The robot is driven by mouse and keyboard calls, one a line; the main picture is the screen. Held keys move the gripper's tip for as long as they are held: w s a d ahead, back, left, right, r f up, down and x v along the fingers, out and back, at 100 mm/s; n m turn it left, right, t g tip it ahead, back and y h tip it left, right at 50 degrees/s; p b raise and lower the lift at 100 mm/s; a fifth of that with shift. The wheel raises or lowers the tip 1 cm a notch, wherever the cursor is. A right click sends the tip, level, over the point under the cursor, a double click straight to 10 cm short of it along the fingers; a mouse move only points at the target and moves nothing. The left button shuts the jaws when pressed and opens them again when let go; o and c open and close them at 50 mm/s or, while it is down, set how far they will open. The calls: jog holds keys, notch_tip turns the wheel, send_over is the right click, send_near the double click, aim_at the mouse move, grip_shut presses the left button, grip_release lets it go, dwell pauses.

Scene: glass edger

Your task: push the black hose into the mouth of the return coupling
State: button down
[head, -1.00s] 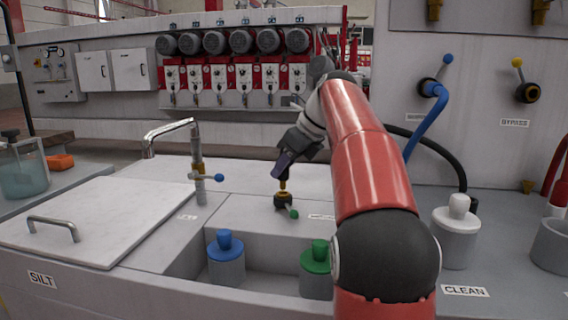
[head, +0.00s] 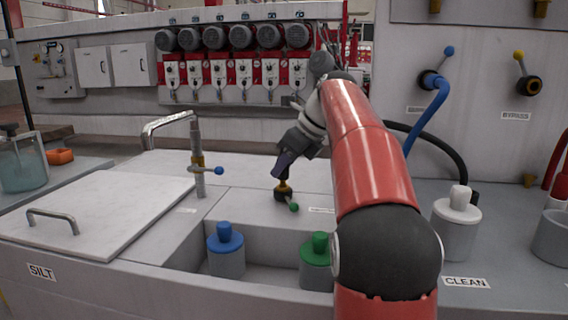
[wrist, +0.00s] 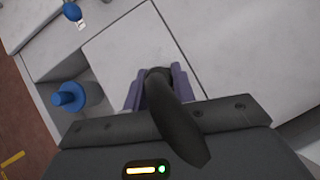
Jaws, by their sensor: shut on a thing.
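My gripper (head: 283,170) is shut on the black hose (wrist: 182,125), which shows between its purple fingers (wrist: 160,88) in the wrist view. The return coupling (head: 284,195), a small dark fitting with a green-tipped lever, stands on the pale deck. My gripper is directly above it, pointing down. A short brass-coloured piece shows between the fingers and the dark fitting. I cannot tell whether the hose end is inside the mouth, because the fingers and hose hide the coupling in the wrist view.
A tap pipe with a blue-tipped lever (head: 205,170) stands left of the coupling. Blue-capped (head: 226,250) and green-capped (head: 316,262) containers sit in a recess in front. A white-capped container (head: 457,225) is on the right. A dark hose (head: 440,145) curves behind my arm.

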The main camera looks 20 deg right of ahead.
jog(key=shift+f+b, duration=0.4)
jog(key=shift+f, duration=0.6)
jog(key=c, duration=1.1)
grip_release()
jog(key=p+v, duration=0.2)
jog(key=v, duration=0.5)
jog(key=shift+s+d+r, duration=0.15)
jog(key=shift+s+r, duration=0.05)
jog(key=shift+r, duration=0.15)
